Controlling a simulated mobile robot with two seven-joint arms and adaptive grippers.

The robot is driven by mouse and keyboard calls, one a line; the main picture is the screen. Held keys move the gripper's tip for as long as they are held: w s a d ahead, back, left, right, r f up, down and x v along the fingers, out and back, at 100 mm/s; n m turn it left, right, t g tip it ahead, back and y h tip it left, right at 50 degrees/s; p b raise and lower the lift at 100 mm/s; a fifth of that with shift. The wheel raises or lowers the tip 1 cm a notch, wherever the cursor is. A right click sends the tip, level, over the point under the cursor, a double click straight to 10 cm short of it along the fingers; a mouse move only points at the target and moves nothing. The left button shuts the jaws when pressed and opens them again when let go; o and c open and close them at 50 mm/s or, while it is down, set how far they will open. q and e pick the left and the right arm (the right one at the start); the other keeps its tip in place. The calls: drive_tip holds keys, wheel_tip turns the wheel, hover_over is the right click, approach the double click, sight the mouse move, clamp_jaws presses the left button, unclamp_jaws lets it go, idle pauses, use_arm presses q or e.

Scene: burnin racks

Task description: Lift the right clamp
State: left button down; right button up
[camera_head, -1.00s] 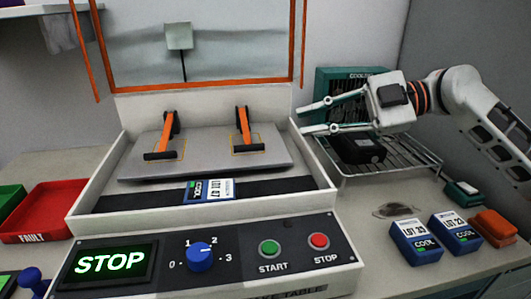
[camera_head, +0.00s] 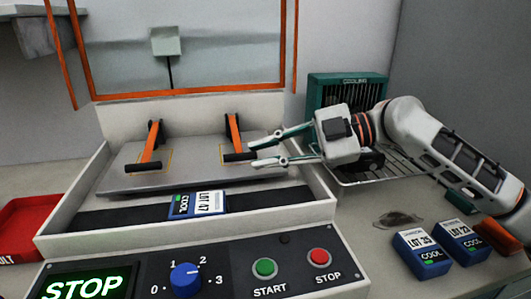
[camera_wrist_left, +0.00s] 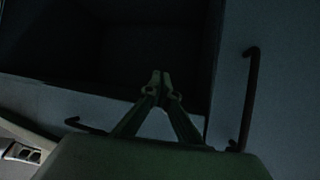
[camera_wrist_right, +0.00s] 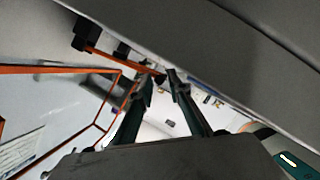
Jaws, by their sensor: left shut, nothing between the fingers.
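The right clamp (camera_head: 234,133) has an orange arm and a black bar handle (camera_head: 238,157); it stands at the right of the grey plate (camera_head: 190,177). My right gripper (camera_head: 254,155) is open, its fingertips at the right end of that handle, one above and one below in the picture. Contact cannot be told. In the right wrist view, an orange clamp bar (camera_wrist_right: 125,58) runs up to the fingertips (camera_wrist_right: 161,80). The left clamp (camera_head: 151,145) stands apart to the left. My left gripper (camera_wrist_left: 160,76) shows only in the left wrist view, shut and empty.
A blue LOT 47 unit (camera_head: 198,203) lies on the dark strip before the plate. The control panel (camera_head: 225,276) is in front. An orange frame (camera_head: 190,91) rises behind. The wire rack (camera_head: 380,176) and two blue units (camera_head: 420,252) are to the right.

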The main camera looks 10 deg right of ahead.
clamp_jaws()
drive_tip(key=shift+r, duration=0.15)
